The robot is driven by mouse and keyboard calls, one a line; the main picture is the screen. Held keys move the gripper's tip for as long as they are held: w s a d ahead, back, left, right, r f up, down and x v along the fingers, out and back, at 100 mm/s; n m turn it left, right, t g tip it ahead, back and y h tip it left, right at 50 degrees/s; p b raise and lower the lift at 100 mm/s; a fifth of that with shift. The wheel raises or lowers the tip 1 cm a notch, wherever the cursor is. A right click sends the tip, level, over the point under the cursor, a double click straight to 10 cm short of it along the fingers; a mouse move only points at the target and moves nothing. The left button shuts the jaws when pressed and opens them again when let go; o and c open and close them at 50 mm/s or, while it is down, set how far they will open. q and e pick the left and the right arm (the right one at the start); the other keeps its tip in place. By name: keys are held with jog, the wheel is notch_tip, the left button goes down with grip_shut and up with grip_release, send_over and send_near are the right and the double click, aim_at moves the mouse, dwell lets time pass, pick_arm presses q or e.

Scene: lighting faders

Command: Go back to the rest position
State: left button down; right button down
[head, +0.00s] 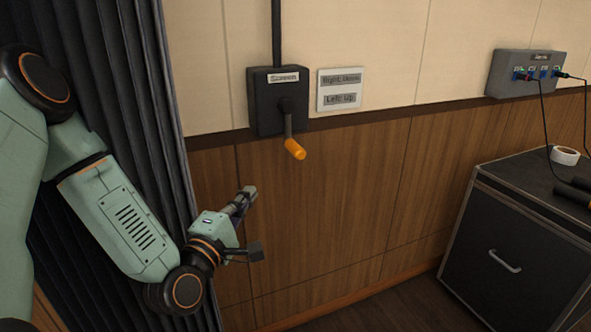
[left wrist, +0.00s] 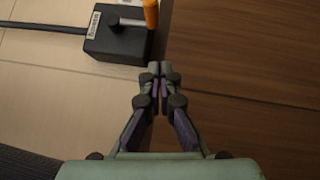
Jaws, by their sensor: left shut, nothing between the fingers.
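My left gripper (head: 249,194) is in front of the wood panelling, below and to the left of the orange crank handle. Its fingers are shut with nothing between them, as the left wrist view (left wrist: 160,68) also shows. A black crank box (head: 278,102) labelled "Screen" is mounted on the wall. Its crank ends in an orange handle (head: 295,149) that hangs down and slightly right. The handle shows at the top of the left wrist view (left wrist: 151,14), apart from my fingers. My right gripper is not in view.
A sign (head: 339,90) reading "Right: Down, Left: Up" is right of the box. A dark curtain (head: 150,100) hangs behind my left arm. A black cabinet (head: 515,250) stands at the right, with a white tape roll (head: 565,155) on top. A grey socket box (head: 525,72) has cables.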

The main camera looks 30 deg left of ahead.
pick_arm(q)
jog(key=s+d+f+m+g+h, duration=0.1)
jog(key=s+d+f+m+g, duration=0.2)
jog(key=f, duration=0.4)
jog(key=s+d+f+m+g+h, duration=0.1)
jog(key=s+d+f+m+g, duration=0.1)
jog(key=s+f+m+g, duration=0.3)
jog(key=s+d+f+m+g+h, duration=0.1)
jog(key=d+f+m+g, duration=0.15)
jog(key=f+m, duration=0.4)
jog(key=s+d+f+m+g, duration=0.1)
jog(key=s+f+g, duration=0.2)
jog(key=s, duration=0.4)
jog(key=s+d+f+m+g+y, duration=0.1)
jog(key=s+f+m+g, duration=0.1)
jog(key=s+f, duration=0.3)
jog(key=s+d+f+m+g, duration=0.1)
jog(key=s+f+g, duration=0.3)
jog(key=s, duration=0.6)
jog(key=shift+d+f+m, duration=0.15)
jog(key=shift+d+m, duration=0.05)
jog(key=shift+m, duration=0.55)
